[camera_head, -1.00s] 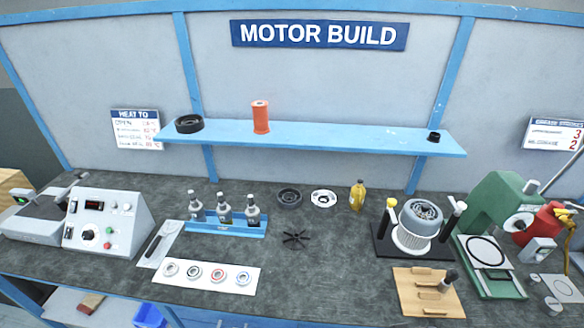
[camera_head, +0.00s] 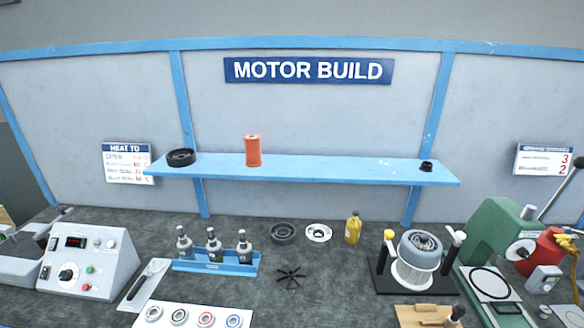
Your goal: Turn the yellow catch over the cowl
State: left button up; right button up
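The cowl looks to be the grey slotted round housing (camera_head: 421,245) on top of a white ribbed cylinder, standing upright on a black base plate (camera_head: 383,283) at the right of the bench. A yellow-topped catch (camera_head: 389,236) stands on a black post at the left of the housing. A white-topped catch (camera_head: 459,235) stands on the right side. The yellow top sits beside the housing; whether any part reaches over its rim is too small to tell. Neither of my grippers is in view.
A blue shelf (camera_head: 300,169) overhangs the back of the bench. A green press (camera_head: 495,232) stands close to the right of the fixture, and a wooden block (camera_head: 408,314) lies in front. A yellow bottle (camera_head: 353,229) stands to the left. Bare bench (camera_head: 325,285) lies left of the base plate.

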aim_at(389, 235)
jog(key=j+z, duration=0.15)
jog(key=j, duration=0.4)
jog(key=j+z, duration=0.15)
jog(key=j, duration=0.35)
jog(key=k+j+z, duration=0.1)
jog(key=j, duration=0.4)
jog(key=k+j+z, duration=0.15)
jog(key=j, duration=0.35)
